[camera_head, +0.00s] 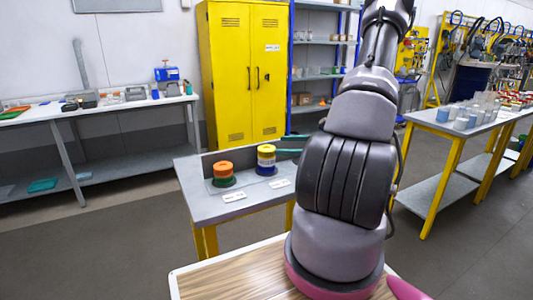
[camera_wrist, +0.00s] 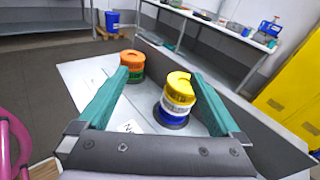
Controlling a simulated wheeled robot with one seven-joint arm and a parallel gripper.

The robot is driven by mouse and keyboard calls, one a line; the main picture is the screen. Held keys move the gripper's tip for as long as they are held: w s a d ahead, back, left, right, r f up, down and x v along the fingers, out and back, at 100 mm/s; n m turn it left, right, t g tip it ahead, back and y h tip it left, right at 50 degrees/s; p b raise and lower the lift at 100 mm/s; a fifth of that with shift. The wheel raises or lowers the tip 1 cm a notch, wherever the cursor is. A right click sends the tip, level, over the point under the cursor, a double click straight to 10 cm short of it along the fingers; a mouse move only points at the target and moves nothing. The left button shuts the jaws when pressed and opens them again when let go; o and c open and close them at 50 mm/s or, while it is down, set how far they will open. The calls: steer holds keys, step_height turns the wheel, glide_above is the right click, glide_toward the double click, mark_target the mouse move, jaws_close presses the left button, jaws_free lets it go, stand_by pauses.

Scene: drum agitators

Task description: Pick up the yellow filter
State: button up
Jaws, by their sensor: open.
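The yellow filter (camera_head: 266,155) stands upright on the right of a small grey table (camera_head: 232,210), on a blue base. It has a yellow top and a whitish band. In the wrist view the yellow filter (camera_wrist: 178,95) stands between my gripper's teal fingers, nearer the right one, with its blue base below. My gripper (camera_wrist: 158,82) is open and empty, its fingers wide apart on either side. In the head view my arm hides most of the gripper; only teal finger parts (camera_head: 291,144) show just right of the filter.
An orange filter (camera_head: 222,171) on a green base stands left of the yellow one; it also shows in the wrist view (camera_wrist: 132,66). A low grey back wall edges the table. White labels (camera_head: 234,197) lie in front. A yellow cabinet (camera_head: 240,75) stands behind.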

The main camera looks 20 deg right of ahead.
mark_target(272, 149)
steer(key=d+f+m+t+h, duration=0.2)
steer(key=d+f+m+t, duration=0.1)
steer(key=d+f+m, duration=0.1)
steer(key=x, duration=1)
steer(key=shift+w+f, duration=0.1)
steer(key=shift+w, duration=0.25)
steer(key=c, duration=1.1)
